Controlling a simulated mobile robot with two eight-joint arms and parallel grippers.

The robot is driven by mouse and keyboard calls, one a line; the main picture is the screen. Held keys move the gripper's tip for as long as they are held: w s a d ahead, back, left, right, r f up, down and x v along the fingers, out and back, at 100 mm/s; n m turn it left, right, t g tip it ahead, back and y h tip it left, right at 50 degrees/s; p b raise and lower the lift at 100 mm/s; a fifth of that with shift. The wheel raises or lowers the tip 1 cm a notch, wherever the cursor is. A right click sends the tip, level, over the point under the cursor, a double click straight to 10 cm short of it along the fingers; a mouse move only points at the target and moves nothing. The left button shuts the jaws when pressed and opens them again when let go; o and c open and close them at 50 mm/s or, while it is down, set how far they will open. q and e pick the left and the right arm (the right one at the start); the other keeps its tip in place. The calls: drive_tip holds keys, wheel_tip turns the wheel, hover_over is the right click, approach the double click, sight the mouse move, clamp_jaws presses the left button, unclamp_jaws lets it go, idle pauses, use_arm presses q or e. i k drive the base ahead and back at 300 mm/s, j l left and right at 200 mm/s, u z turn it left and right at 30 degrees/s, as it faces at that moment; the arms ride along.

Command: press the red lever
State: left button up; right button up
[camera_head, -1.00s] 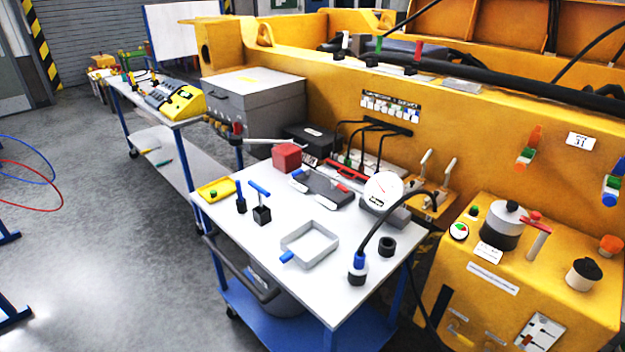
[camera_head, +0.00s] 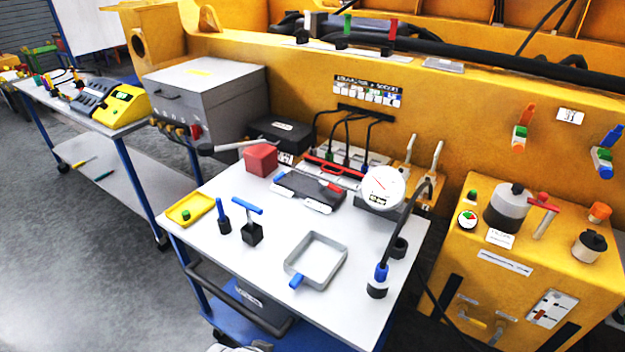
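Several red handles show, and I cannot tell which is the red lever. A red upright handle (camera_head: 392,30) stands on the yellow frame's top ledge, right of a green one (camera_head: 347,25). A red-topped handle (camera_head: 543,204) with a pale stem is beside the grey pot on the yellow cabinet at right. A long red bar (camera_head: 335,169) lies along the socket strip behind the table. An orange-red lever (camera_head: 525,115) is on the yellow wall.
The white-topped cart (camera_head: 225,268) carries a red block (camera_head: 261,160), a yellow tray (camera_head: 190,209), a square grey tray (camera_head: 316,261), a round gauge (camera_head: 383,188) and a black cable. A grey cabinet (camera_head: 205,95) stands behind it. Open floor (camera_head: 95,265) is at left.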

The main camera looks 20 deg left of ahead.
sight(331, 186)
drive_tip(key=i+j, duration=0.35)
drive_tip(key=j, duration=0.15)
drive_tip(key=i+j, duration=0.35)
drive_tip(key=j, duration=0.15)
